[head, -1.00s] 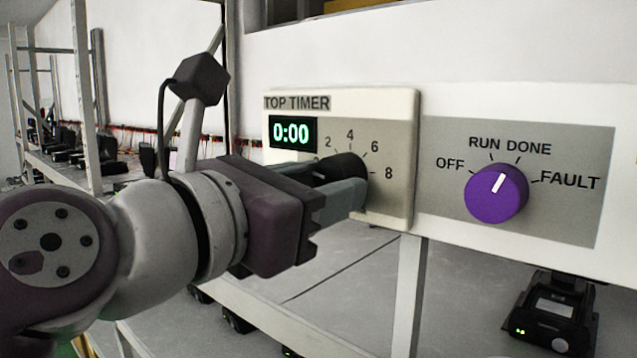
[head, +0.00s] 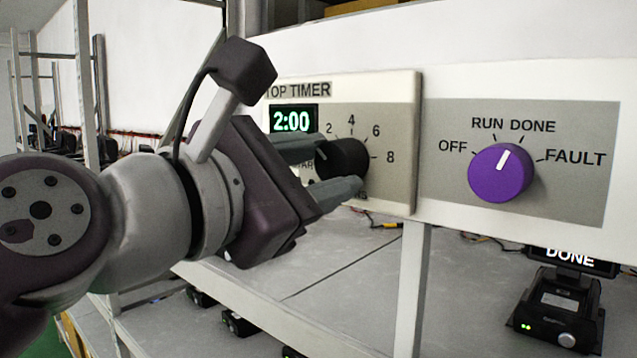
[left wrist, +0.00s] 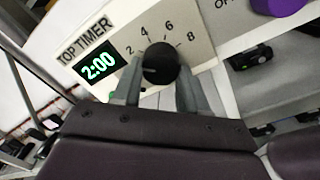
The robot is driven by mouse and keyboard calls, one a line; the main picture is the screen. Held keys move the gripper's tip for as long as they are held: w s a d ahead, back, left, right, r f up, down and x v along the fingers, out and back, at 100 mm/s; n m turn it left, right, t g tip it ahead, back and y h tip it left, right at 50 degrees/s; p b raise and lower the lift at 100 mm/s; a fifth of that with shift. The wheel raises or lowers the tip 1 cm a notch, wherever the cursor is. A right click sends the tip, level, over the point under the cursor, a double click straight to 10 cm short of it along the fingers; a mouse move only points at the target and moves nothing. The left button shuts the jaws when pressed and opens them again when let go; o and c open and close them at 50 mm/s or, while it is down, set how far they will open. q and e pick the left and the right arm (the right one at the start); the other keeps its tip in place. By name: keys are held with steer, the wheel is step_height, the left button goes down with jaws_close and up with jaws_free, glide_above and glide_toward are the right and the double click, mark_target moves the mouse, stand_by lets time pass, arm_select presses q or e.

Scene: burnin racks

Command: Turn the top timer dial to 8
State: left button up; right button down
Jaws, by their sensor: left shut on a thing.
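The top timer panel (head: 398,105) is a pale box with a grey face, marked 2, 4, 6 and 8. The black timer dial (head: 345,157) sits at the middle of the panel. My left gripper (head: 335,165) is shut on the dial, with one finger on its upper left and one below it. My right gripper is not in view.
A purple selector knob (head: 501,172) to the right has its white mark between RUN and DONE. A black device (head: 557,305) with a DONE screen stands on the lower shelf at right. A white post (head: 410,285) stands below the panel.

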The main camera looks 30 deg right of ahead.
arm_select(q)
steer(key=m+b, duration=0.2)
steer(key=m, duration=0.4)
steer(key=shift+a+m+h+b, duration=0.1)
steer(key=shift+m+h+b, duration=0.2)
steer(key=shift+m+b, duration=0.1)
steer(key=m+b, duration=0.2)
steer(key=m, duration=0.4)
steer(key=shift+w+r+g, duration=0.1)
steer(key=shift+r+g, duration=0.05)
steer(key=shift+g, duration=0.25)
steer(key=m+b, duration=0.1)
steer(key=m, duration=1)
steer(key=shift+g+b, duration=0.3)
steer(key=shift+d+m, duration=0.2)
steer(key=shift+m, duration=1.2)
steer(key=o, duration=1.1)
steer(key=shift+c, duration=0.2)
steer(key=shift+a+r, duration=0.1)
steer(key=shift+a, duration=0.1)
